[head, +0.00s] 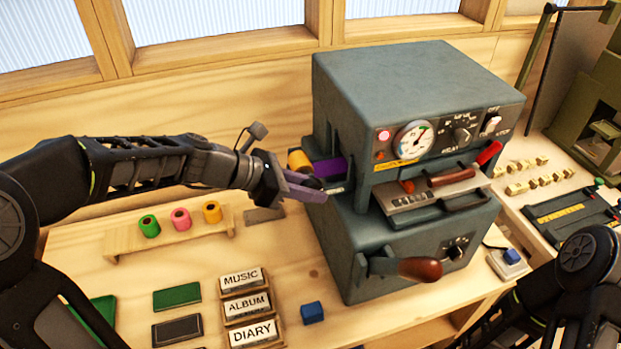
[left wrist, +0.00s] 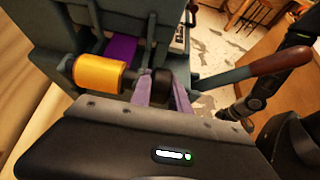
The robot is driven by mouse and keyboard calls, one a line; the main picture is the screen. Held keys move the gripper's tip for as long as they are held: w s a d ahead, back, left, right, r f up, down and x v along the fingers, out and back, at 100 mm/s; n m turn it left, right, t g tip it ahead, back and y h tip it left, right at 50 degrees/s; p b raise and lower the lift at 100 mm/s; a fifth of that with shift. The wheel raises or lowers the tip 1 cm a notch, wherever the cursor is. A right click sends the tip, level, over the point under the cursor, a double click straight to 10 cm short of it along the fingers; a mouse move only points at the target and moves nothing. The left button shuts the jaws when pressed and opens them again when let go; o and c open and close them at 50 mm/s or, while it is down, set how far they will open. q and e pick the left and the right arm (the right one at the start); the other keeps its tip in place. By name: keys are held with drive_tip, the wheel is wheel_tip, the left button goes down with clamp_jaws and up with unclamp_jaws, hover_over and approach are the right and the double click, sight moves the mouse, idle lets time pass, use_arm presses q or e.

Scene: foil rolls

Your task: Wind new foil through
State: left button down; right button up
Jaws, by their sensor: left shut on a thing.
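The grey machine (head: 345,110) has a red light, a dial and levers on its front. A gold roll (head: 298,160) sits at its left side, beside a strip of purple foil (head: 328,168) that runs into the machine. In the left wrist view the gold roll (left wrist: 100,75) lies on its side, with the purple foil (left wrist: 121,47) behind it. My left gripper (head: 306,186) is at that side, its purple fingers shut on a dark round knob (left wrist: 163,84) just right of the roll. My right arm shows at the lower right; its gripper is out of view.
A wooden rack (head: 115,241) holds green, pink and orange rolls left of the machine. A red-brown handle (head: 420,269) juts from the machine's lower front.

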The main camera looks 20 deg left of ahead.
use_arm(q)
drive_tip(key=c, duration=1.2)
unclamp_jaws()
drive_tip(key=shift+c, duration=0.2)
drive_tip(key=b+v, duration=0.1)
drive_tip(key=v, duration=0.6)
drive_tip(key=shift+s+a+r, duration=0.15)
drive_tip(key=shift+a, duration=0.1)
